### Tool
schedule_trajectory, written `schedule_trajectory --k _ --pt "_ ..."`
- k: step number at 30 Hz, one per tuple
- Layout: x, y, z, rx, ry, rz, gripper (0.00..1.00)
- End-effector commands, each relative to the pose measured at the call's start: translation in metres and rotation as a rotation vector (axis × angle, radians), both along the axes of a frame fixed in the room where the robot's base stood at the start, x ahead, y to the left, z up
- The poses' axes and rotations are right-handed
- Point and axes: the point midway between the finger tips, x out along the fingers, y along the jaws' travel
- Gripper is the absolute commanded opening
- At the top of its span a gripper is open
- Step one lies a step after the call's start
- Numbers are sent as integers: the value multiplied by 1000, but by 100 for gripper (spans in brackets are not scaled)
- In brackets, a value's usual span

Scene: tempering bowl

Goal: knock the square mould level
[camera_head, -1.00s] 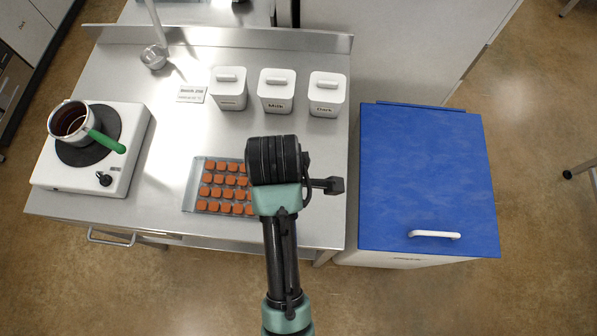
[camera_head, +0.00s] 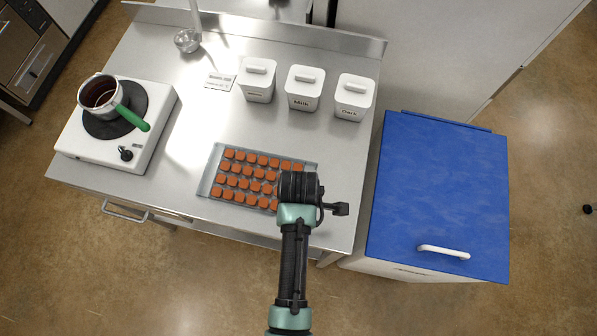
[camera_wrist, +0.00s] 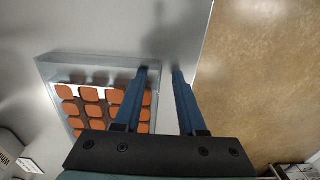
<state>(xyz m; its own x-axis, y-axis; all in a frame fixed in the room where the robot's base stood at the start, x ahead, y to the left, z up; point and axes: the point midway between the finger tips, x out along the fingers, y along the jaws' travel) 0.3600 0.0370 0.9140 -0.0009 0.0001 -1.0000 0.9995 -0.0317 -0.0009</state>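The square mould (camera_head: 209,176) is a shallow clear-grey tray lying on the steel worktop near its front edge, with rows of orange-brown square pieces in it. Its far wall shows in the wrist view (camera_wrist: 92,63), left of my fingers. My gripper (camera_wrist: 160,76) is open, with two blue fingers apart and nothing held. The left finger overlaps the mould's right side and the right finger is just outside it. I cannot tell whether either touches. In the head view my wrist (camera_head: 300,187) covers the mould's near right corner and hides the fingertips.
A hot plate (camera_head: 76,143) with a green-handled pan (camera_head: 101,95) stands at the left. White canisters (camera_head: 304,90) line the back, beside a small card (camera_head: 220,81). A blue-topped cabinet (camera_head: 440,190) stands right of the worktop. The steel between mould and canisters is clear.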

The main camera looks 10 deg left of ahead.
Motion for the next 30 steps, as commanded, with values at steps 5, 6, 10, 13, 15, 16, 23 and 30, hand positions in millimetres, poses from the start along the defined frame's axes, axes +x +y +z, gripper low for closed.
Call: schedule_trajectory --k 5,6,10,13,15,16,23,30 --pt "0 0 -2 0 -2 0 40" --pt "0 0 -2 0 -2 0 40" --pt "0 0 -2 0 -1 0 31" --pt "0 0 -2 0 -1 0 13" --pt "0 0 -2 0 -1 0 0" --pt "0 0 -2 0 -1 0 0" --pt "0 0 -1 0 -1 0 0" --pt "0 0 -1 0 -1 0 0"
